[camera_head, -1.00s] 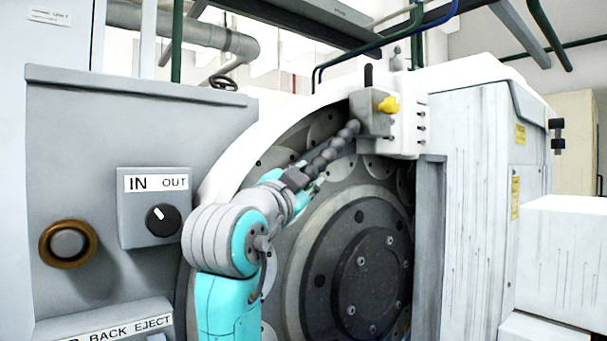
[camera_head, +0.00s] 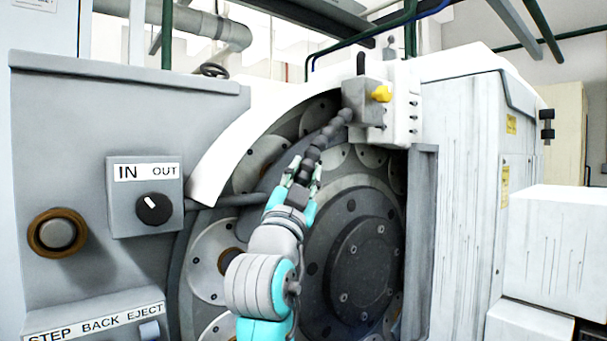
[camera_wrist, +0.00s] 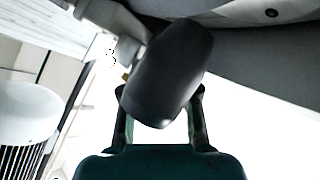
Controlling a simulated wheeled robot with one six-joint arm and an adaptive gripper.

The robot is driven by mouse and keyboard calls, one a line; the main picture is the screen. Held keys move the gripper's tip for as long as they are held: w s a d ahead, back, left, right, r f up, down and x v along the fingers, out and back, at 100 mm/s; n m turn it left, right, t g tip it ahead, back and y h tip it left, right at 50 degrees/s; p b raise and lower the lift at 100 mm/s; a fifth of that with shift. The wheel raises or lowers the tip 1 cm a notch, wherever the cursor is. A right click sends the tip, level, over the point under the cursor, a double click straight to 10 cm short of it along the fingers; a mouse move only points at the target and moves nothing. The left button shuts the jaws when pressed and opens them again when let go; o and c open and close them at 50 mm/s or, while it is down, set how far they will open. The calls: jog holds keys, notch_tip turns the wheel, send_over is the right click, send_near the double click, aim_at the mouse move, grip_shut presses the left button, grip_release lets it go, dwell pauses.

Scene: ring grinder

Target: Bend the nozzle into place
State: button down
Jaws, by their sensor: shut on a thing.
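The nozzle (camera_head: 327,135) is a dark, segmented, jointed tube. It hangs from a grey block (camera_head: 362,97) with a yellow knob at the top of the grinder and slants down to the left. My gripper (camera_head: 303,172) is shut on its lower end, in front of the grinder's disc face. In the wrist view the dark end of the nozzle (camera_wrist: 170,75) sits between the fingers of my gripper (camera_wrist: 160,110) and hides part of what lies behind.
A large round dark hub (camera_head: 362,268) and a ring of round discs are behind my arm. A control panel with an IN/OUT knob (camera_head: 153,208) stands at left. A white cabinet (camera_head: 462,190) flanks the opening at right.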

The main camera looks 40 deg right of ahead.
jog(key=c, duration=0.8)
grip_release()
jog(key=shift+c, duration=0.2)
jog(key=v, duration=1.2)
jog(key=shift+w, duration=0.1)
